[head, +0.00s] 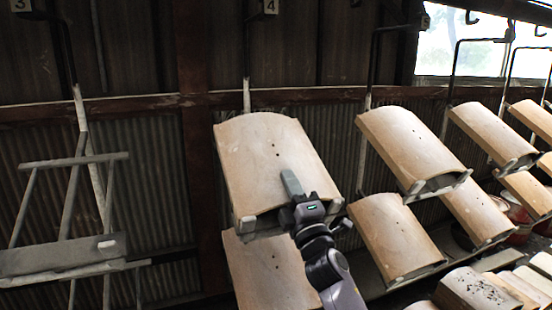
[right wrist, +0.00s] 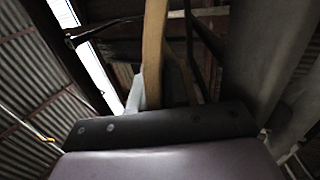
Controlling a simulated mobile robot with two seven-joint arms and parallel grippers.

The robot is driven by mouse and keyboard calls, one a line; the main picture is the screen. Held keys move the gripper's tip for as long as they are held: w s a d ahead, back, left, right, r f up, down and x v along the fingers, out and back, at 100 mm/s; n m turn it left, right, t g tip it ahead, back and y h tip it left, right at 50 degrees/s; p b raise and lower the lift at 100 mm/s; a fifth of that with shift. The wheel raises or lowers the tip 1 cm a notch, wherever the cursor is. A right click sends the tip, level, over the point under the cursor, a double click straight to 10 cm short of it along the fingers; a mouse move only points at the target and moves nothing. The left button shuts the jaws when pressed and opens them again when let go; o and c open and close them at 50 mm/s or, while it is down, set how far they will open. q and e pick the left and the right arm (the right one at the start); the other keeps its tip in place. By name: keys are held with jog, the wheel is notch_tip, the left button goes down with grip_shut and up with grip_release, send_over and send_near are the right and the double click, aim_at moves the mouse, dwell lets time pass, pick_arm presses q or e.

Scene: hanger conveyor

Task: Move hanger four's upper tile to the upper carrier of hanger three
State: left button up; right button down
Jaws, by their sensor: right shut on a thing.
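Hanger four, under label 4 (head: 270,6), bears a curved tan upper tile (head: 255,155), tilted with its near end low. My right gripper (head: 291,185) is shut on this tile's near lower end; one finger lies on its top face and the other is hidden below. The tile appears to rest in its carrier; I cannot tell whether it is lifted. The right wrist view shows the tile edge-on as a tan strip (right wrist: 154,50). Hanger three, at the left, has an empty upper carrier with a back bar (head: 75,160) and a front ledge (head: 50,262). My left gripper is out of view.
Hanger four's lower tile (head: 265,270) sits below the upper one. To the right, another hanger holds an upper tile (head: 408,145) and a lower tile (head: 395,235). Several more tiled hangers follow. Tiles (head: 478,290) lie at the bottom right. A brown post (head: 200,150) stands behind, between hangers three and four.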

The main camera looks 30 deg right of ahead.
jog(key=shift+s+a+r+p, duration=0.1)
jog(key=shift+s+r+p, duration=0.25)
jog(key=shift+r+p, duration=0.4)
jog(key=shift+s+a+r+p, duration=0.1)
jog(key=shift+s+r+p, duration=0.25)
jog(key=shift+r+p, duration=0.4)
jog(key=shift+s+a+r+p, duration=0.1)
jog(key=shift+s+r+p, duration=0.25)
jog(key=shift+r+p, duration=0.4)
jog(key=shift+s+r, duration=0.1)
jog(key=shift+r, duration=0.15)
jog(key=shift+s+a+f, duration=0.1)
jog(key=shift+f, duration=0.05)
